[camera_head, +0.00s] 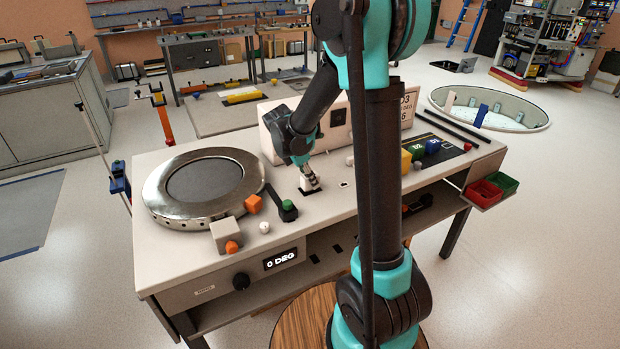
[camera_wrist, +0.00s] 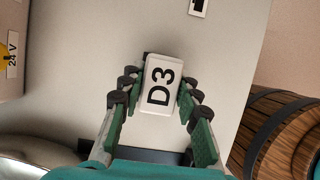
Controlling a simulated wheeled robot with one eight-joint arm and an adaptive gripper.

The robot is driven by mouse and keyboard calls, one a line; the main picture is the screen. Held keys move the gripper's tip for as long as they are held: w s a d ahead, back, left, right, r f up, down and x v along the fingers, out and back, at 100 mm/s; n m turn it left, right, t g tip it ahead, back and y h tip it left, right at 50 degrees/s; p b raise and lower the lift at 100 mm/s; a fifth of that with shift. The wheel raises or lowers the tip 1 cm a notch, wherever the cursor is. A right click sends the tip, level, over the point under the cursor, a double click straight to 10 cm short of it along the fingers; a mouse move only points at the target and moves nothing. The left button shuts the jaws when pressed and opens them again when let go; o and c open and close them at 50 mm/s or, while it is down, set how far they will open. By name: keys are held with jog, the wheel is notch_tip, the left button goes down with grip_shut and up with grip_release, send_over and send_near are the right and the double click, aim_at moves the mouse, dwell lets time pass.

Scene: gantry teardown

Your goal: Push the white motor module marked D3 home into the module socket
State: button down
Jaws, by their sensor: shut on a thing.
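The white motor module marked D3 (camera_wrist: 160,86) stands between my gripper's fingers in the wrist view, its label facing the camera. My gripper (camera_wrist: 155,98) is shut on it, with fingers against both sides. In the head view the white module (camera_head: 309,183) shows under my gripper (camera_head: 305,168) at a dark opening in the bench top. This opening, the module socket (camera_head: 311,191), is mostly hidden by the module. I cannot tell how deep the module sits.
A round metal ring plate (camera_head: 204,185) lies left on the bench (camera_head: 330,212). Coloured blocks (camera_head: 432,146) are on the right; an upright white panel (camera_head: 338,118) stands behind.

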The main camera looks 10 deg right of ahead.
jog(key=shift+f, duration=0.5)
jog(key=c, duration=1)
grip_release()
jog(key=shift+w+d+r+v, duration=0.3)
jog(key=shift+d+v, duration=0.4)
jog(key=shift+v, duration=7.1)
jog(key=s+d+f+m+t+y, duration=0.1)
jog(key=s+d+f+m, duration=0.1)
jog(key=s+f+m, duration=0.3)
jog(key=s+d+f+m+t+y, duration=0.1)
jog(key=s+d+f+m+y, duration=0.1)
jog(key=s+f+m, duration=0.3)
jog(key=s+d+f+m+y, duration=0.1)
jog(key=s+d+f+m, duration=0.3)
jog(key=s+m, duration=0.6)
jog(key=shift+s+d+f+m+t, duration=0.1)
jog(key=shift+s+f+m+t, duration=0.1)
jog(key=shift+f+m, duration=0.25)
jog(key=shift+s+d+f+m+t, duration=0.1)
jog(key=shift+s+f+m+t, duration=0.1)
jog(key=shift+f+m, duration=0.25)
